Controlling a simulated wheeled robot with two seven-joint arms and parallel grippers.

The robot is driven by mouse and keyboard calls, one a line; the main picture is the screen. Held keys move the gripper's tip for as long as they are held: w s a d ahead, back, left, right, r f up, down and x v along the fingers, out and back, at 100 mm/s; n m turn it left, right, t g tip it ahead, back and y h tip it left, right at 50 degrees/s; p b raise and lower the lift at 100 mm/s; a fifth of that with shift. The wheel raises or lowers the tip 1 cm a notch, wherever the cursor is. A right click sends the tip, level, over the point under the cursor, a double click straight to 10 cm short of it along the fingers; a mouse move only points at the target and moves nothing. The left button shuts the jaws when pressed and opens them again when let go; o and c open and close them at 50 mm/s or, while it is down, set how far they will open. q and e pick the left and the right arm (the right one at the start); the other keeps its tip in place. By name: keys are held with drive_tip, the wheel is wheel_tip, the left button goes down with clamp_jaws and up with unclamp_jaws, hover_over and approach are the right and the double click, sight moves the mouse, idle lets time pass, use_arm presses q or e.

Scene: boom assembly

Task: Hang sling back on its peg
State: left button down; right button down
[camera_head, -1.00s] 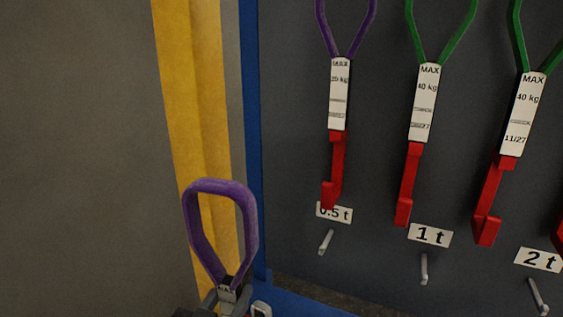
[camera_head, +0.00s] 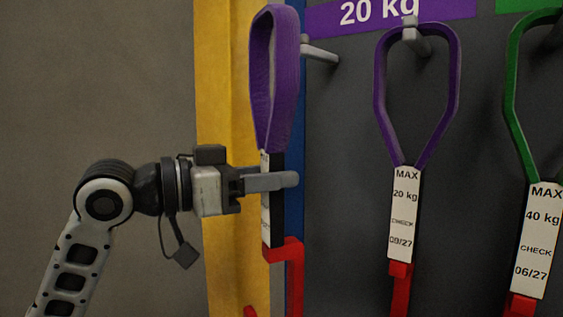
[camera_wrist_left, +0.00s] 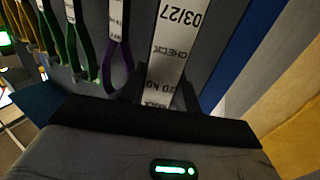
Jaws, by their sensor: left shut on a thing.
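A purple sling (camera_head: 275,85) with a white tag and a red hook (camera_head: 285,262) stands upright at the left edge of the dark board. My left gripper (camera_head: 270,182) is shut on its tag, below the loop. In the left wrist view the held sling's tag (camera_wrist_left: 170,55) reads 03/27, CHECK and 20 kg. A bare grey peg (camera_head: 320,53) under the purple 20 kg label (camera_head: 390,12) sticks out just right of the loop. The loop appears beside the peg, not around it; their depth is hard to judge. My right gripper is out of view.
A second purple sling (camera_head: 417,95) hangs on the neighbouring peg (camera_head: 416,38), tagged 20 kg. A green sling (camera_head: 513,95) tagged 40 kg hangs farther right. A blue post (camera_head: 294,210) and a yellow post (camera_head: 225,120) stand at the board's left edge.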

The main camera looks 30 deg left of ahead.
use_arm(q)
drive_tip(key=shift+s+d+r+g+h, duration=0.15)
drive_tip(key=shift+s+r, duration=0.1)
drive_tip(key=shift+r, duration=0.25)
drive_tip(key=shift+s+a+r+g+h, duration=0.15)
drive_tip(key=shift+s+r, duration=0.1)
drive_tip(key=shift+r, duration=0.2)
drive_tip(key=shift+w+d+p, duration=0.2)
drive_tip(key=shift+w+p, duration=0.2)
drive_tip(key=shift+w, duration=0.35)
drive_tip(key=shift+w+d+f+p, duration=0.15)
drive_tip(key=shift+w+p, duration=0.2)
drive_tip(key=shift+w, duration=0.75)
drive_tip(key=w+d+f, duration=0.1)
drive_tip(key=w+f, duration=0.2)
drive_tip(key=w, duration=0.4)
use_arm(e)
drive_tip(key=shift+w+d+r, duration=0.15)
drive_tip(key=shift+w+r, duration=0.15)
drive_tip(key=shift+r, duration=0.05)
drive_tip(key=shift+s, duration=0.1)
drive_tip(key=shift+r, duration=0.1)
